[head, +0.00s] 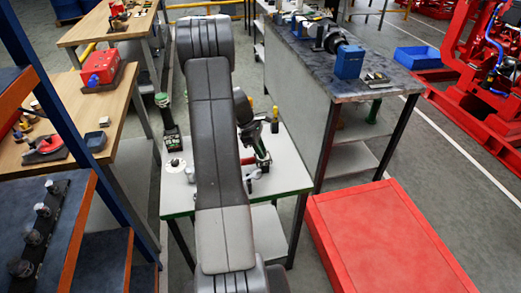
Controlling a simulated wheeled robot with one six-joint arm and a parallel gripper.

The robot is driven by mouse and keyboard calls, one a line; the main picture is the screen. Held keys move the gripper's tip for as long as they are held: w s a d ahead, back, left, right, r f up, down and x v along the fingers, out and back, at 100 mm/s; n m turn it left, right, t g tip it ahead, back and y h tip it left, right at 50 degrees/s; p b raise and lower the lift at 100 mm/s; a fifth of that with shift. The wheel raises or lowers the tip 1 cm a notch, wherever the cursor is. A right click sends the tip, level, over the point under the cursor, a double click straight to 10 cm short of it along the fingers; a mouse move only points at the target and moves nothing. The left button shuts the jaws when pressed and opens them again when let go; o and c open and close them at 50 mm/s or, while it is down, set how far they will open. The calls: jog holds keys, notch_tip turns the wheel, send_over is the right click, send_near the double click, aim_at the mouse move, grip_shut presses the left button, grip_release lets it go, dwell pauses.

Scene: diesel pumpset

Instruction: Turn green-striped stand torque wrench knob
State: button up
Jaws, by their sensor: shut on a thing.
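The small white stand (288,172) with a green edge stripe is in the middle of the head view, partly hidden behind my arm. My gripper (262,165) is low over the right part of its top, at the end of a dark wrist with a green ring. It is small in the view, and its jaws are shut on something. A small grey and red item (250,182) lies just below it, apparently the torque wrench. The knob itself is too small to make out, being at or under the fingers.
A black tool with a green top (166,112) and a white round piece (175,166) are at the stand's left. A wooden bench (125,85) stands left, a grey-topped workbench (320,75) behind right. A red platform (385,240) fills the lower right. Grey floor is free beyond it.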

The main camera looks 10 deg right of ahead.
jog(key=m, duration=0.2)
jog(key=m+g+y, duration=0.1)
jog(key=m, duration=0.3)
jog(key=shift+w+d+g+b, duration=0.2)
jog(key=shift+w+g+b, duration=0.05)
jog(key=shift+g+b, duration=0.15)
jog(key=m+y, duration=0.1)
jog(key=m, duration=0.1)
jog(key=m+g+y, duration=0.1)
jog(key=m, duration=0.2)
jog(key=shift+d+m, duration=0.2)
jog(key=shift+m, duration=0.1)
jog(key=o, duration=1)
jog(key=shift+r, duration=0.15)
jog(key=b+v, duration=0.1)
jog(key=v, duration=1.2)
jog(key=shift+w+d+r+b, duration=0.1)
jog(key=shift+d+r+b, duration=0.1)
jog(key=shift+r+b, duration=0.15)
jog(key=shift+f, duration=0.1)
